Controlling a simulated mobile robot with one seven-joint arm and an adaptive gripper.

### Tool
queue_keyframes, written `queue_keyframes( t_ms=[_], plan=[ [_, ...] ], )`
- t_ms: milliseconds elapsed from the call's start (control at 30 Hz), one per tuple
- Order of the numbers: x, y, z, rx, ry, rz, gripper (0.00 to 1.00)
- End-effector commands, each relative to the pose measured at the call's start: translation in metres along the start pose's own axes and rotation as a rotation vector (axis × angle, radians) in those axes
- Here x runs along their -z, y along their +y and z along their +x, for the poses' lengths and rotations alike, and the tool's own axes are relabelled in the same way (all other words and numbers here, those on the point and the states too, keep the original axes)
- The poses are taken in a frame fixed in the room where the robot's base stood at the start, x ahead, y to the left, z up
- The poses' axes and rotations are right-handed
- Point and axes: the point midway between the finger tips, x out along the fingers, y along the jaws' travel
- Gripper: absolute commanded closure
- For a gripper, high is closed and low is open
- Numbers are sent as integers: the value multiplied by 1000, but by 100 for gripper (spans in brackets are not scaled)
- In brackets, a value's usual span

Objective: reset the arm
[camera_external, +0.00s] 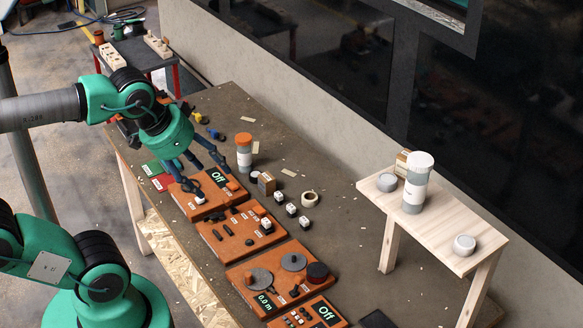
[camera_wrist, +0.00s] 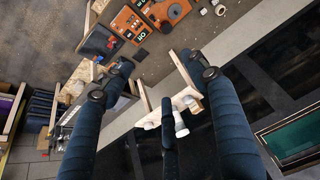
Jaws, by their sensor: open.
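My gripper (camera_external: 208,166) hangs over the left part of the workbench (camera_external: 340,215) in the external view, above an orange panel (camera_external: 186,187) with an "Off" display. Its two dark blue fingers are spread apart with nothing between them. My green and black arm reaches in from the left, bent at the elbow. How far the fingertips are from the panel is hard to tell.
More orange panels (camera_external: 240,232) line the bench's near side. An orange-capped bottle (camera_external: 244,153), small white cubes (camera_external: 291,210) and a tape roll (camera_external: 309,198) stand behind them. A raised wooden shelf (camera_external: 440,230) at right holds a white-capped bottle (camera_external: 415,185). A wall runs behind.

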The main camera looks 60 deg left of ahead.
Motion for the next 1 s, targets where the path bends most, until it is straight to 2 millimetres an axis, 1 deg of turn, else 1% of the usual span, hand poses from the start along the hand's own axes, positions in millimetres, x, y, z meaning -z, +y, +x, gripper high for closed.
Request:
queue_keyframes(
  t_ms=[167,267,367,600,800,1000],
  plan=[
    [-5,0,10,0,0,0,42],
    [-11,0,21,0,0,0,42],
    [-19,0,35,0,0,0,42],
    [-40,0,74,0,0,0,42],
    [-54,0,101,0,0,0,42],
    [-60,0,112,0,0,0,42]
  ],
)
